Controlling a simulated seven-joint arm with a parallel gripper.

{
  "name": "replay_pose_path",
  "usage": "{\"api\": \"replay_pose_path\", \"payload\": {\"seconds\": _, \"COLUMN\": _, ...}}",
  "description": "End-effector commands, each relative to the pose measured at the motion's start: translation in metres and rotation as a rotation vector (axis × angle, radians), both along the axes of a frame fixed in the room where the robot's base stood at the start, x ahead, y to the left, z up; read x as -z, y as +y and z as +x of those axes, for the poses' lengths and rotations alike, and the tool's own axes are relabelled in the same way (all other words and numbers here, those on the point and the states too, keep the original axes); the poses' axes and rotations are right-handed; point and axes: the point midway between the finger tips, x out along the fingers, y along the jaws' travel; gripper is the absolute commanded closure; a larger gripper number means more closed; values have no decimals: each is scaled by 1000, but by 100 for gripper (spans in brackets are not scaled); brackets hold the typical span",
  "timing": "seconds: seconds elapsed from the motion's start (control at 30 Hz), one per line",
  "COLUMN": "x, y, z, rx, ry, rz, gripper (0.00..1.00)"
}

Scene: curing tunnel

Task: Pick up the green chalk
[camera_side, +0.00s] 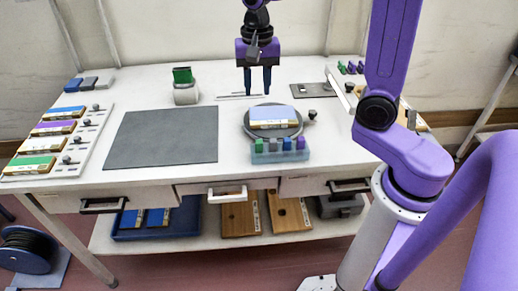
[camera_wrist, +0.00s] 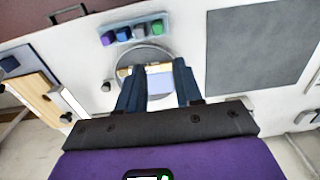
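A green chalk (camera_side: 259,145) stands at the left end of a pale blue holder (camera_side: 280,157) near the table's front edge. In the wrist view the green chalk (camera_wrist: 157,26) is at the right end of the row. Blue, grey-blue and purple chalks stand beside it. My gripper (camera_side: 257,92) points down above the table, behind the round turntable and apart from the chalks. Its two fingers are spread with nothing held. The fingers also show in the wrist view (camera_wrist: 158,88), with the turntable beyond them.
The turntable (camera_side: 248,127) bears a blue-topped block (camera_side: 272,117) and stands just behind the holder. A grey mat (camera_side: 160,138) lies to the left. A green block (camera_side: 182,75) sits on a white stand (camera_side: 186,95). A rack of coloured blocks (camera_side: 88,135) fills the left edge.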

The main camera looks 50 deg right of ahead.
Motion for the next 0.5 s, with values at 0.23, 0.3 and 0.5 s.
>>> {"api": "replay_pose_path", "payload": {"seconds": 0.23, "x": 44, "y": -1, "z": -2, "rx": -1, "ry": 8, "rz": -2, "gripper": 65}}
{"api": "replay_pose_path", "payload": {"seconds": 0.3, "x": 57, "y": -1, "z": -2, "rx": -1, "ry": 8, "rz": -3, "gripper": 65}}
{"api": "replay_pose_path", "payload": {"seconds": 0.5, "x": 93, "y": -1, "z": -2, "rx": -3, "ry": 8, "rz": -2, "gripper": 65}}
